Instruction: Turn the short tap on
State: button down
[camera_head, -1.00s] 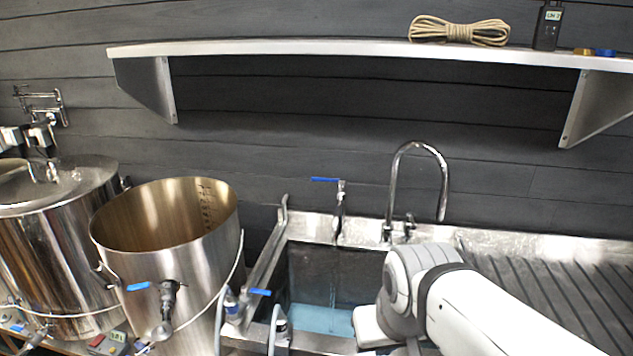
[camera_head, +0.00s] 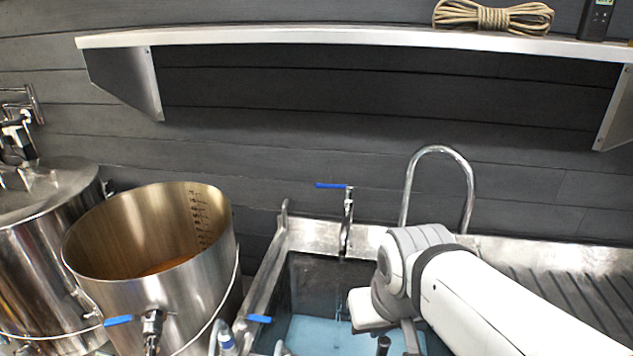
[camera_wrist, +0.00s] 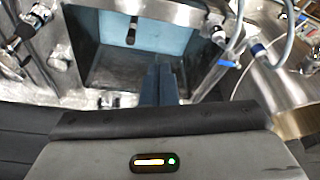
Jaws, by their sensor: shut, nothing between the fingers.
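The short tap (camera_head: 347,222) stands at the back rim of the sink, in the head view. Its blue lever (camera_head: 331,185) points left, roughly level. In the wrist view my gripper (camera_wrist: 158,84) shows shut and empty above the basin. I cannot pick out the short tap there.
The sink (camera_head: 270,270) has bluish water inside. An open steel pot (camera_head: 200,300) with a blue-handled valve stands left of it, beside a lidded vessel (camera_head: 25,260). A shelf (camera_head: 300,36) with coiled rope (camera_head: 490,17) hangs above. The ridged drainboard (camera_head: 560,275) is clear.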

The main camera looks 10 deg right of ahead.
jog(key=w+a+m+t+y+b, duration=0.3)
jog(key=w+m+b, duration=0.5)
jog(key=w, duration=1.2)
jog(key=m+t+b, duration=0.6)
jog(key=m+b, duration=0.1)
send_near(324, 186)
jog(key=shift+p+x, duration=1.25)
jog(key=shift+x, duration=2.1)
jog(key=shift+d+f, duration=0.1)
jog(key=shift+w+a+f, duration=0.1)
jog(key=shift+w+a, duration=0.15)
jog(key=shift+w, duration=0.5)
jog(key=shift+s, duration=0.1)
